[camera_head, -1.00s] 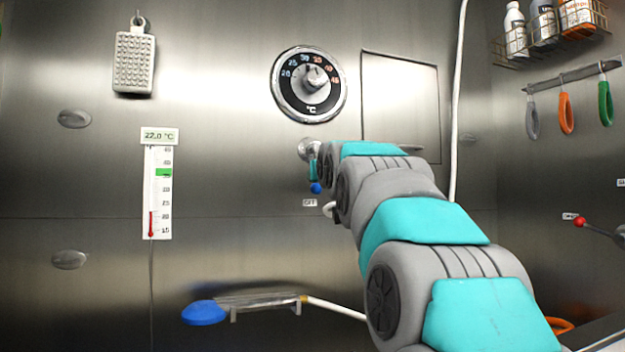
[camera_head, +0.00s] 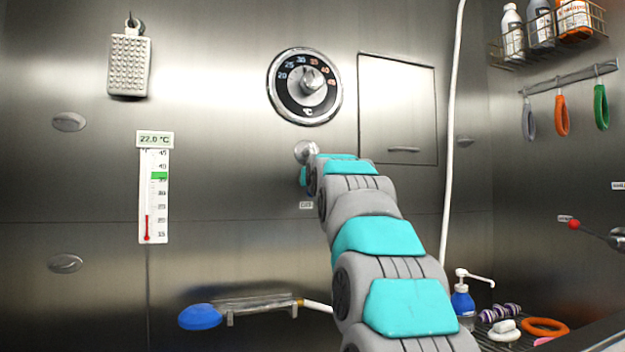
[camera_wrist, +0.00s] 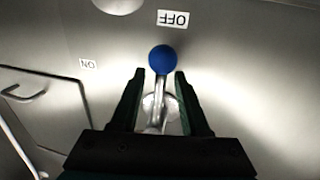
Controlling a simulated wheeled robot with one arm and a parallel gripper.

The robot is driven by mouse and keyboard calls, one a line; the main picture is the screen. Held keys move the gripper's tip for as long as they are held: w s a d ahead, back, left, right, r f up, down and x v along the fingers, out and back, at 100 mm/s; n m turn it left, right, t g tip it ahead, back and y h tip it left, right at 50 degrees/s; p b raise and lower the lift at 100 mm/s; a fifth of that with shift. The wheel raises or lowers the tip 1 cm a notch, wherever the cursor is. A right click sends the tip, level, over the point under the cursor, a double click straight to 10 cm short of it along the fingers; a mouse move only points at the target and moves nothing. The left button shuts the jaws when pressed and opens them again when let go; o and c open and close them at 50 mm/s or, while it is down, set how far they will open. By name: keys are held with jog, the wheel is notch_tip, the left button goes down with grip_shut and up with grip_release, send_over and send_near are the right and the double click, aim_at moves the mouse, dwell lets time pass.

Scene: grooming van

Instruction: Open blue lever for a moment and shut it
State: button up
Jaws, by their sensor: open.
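The blue lever (camera_wrist: 162,60) has a round blue ball on a metal stem, and in the wrist view it points at the OFF label (camera_wrist: 172,18). The ON label (camera_wrist: 88,63) lies off to the left. My gripper (camera_wrist: 159,73) is open, with one finger on each side of the stem, just below the ball; gaps show on both sides.
A temperature dial (camera_head: 305,86) is above the lever, with a closed hatch (camera_head: 398,105) to its right. A thermometer (camera_head: 154,190) reads 22.0 °C. A blue-ended shower head (camera_head: 200,316) rests on a bracket below. A red-tipped lever (camera_head: 574,224) is far right.

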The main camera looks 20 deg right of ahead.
grip_shut()
dwell(0.3)
dwell(1.1)
